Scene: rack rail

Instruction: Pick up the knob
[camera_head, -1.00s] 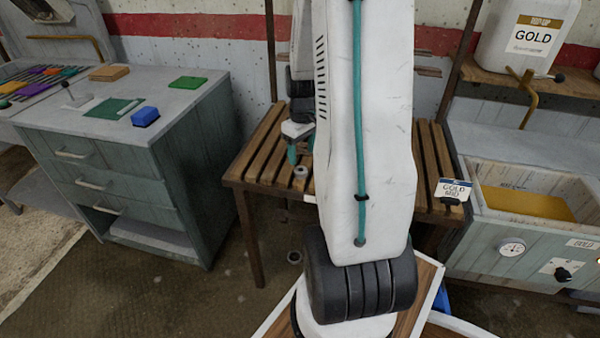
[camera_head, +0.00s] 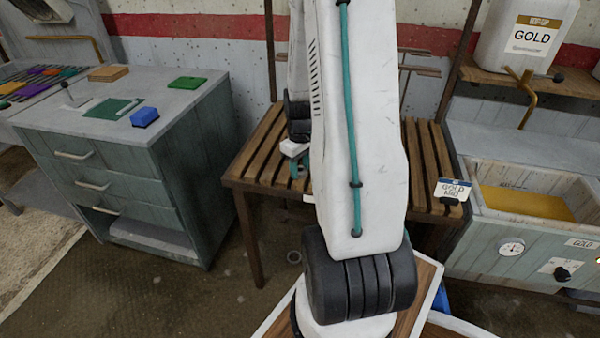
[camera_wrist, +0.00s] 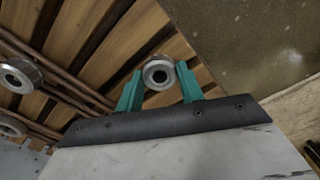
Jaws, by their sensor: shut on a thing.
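The knob (camera_wrist: 158,74) is a round grey metal piece with a dark hole in its middle. In the wrist view it sits between the two teal fingers of my gripper (camera_wrist: 160,76), which is shut on it. In the head view my gripper (camera_head: 299,164) is low at the slatted wooden table, partly hidden by my own arm. The knob is too small and hidden there to make out clearly. I cannot tell whether the knob still touches the slats.
Two similar metal rings (camera_wrist: 18,76) lie at the left of the wrist view beside thin rods. The slatted table (camera_head: 258,150) stands between a grey-green drawer cabinet (camera_head: 175,165) and a basin (camera_head: 520,200) with yellow liquid.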

